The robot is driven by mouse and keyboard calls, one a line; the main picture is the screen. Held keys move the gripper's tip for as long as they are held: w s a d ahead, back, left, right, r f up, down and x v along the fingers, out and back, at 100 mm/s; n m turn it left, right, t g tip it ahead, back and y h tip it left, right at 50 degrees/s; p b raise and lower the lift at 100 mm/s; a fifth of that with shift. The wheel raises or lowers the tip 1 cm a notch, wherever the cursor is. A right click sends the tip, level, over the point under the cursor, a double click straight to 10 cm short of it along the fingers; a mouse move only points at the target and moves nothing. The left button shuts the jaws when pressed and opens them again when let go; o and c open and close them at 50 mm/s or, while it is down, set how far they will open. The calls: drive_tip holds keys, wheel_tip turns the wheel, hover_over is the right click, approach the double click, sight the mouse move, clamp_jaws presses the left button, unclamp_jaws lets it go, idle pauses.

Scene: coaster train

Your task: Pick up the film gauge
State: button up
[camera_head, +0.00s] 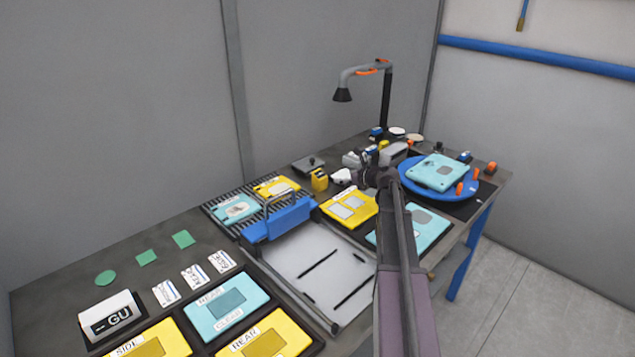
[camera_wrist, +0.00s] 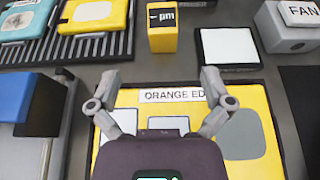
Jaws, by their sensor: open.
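The film gauge, which I take to be the small yellow block (camera_wrist: 162,37) with a dark display reading about "1 µm", stands at the top middle of the wrist view. In the head view the yellow block (camera_head: 319,181) stands behind the yellow plate. My gripper (camera_wrist: 160,78) is open and empty, its two fingers spread over the yellow plate labelled "ORANGE ED" (camera_wrist: 262,95). The block lies ahead of the fingertips, between their lines, and apart from them. In the head view my gripper (camera_head: 372,172) is partly hidden by my arm.
A white-topped pad (camera_wrist: 229,47) lies close right of the block. A striped rack (camera_wrist: 95,48) with cyan and yellow plates is at left. A blue-ended coating device (camera_head: 280,218) stands nearby. A grey box labelled "FAN" (camera_wrist: 290,32) is at right. Bare dark table surrounds the block.

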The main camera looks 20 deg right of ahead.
drive_tip(key=b, duration=0.3)
approach(321, 175)
drive_tip(key=x, duration=0.4)
drive_tip(key=shift+w+a+f, duration=0.15)
drive_tip(key=shift+a, duration=0.15)
drive_tip(key=shift+w+a+f, duration=0.1)
drive_tip(key=shift+w+a, duration=0.1)
drive_tip(key=shift+w, duration=0.15)
drive_tip(key=shift+w, duration=0.1)
drive_tip(key=x, duration=0.1)
drive_tip(key=b+x, duration=0.2)
drive_tip(key=x, duration=0.1)
drive_tip(key=shift+d+f, duration=0.25)
drive_tip(key=shift+f, duration=0.05)
drive_tip(key=shift+w+a+f+b, duration=0.1)
drive_tip(key=shift+w+a+b, duration=0.2)
drive_tip(key=shift+w, duration=0.15)
drive_tip(key=c, duration=1.3)
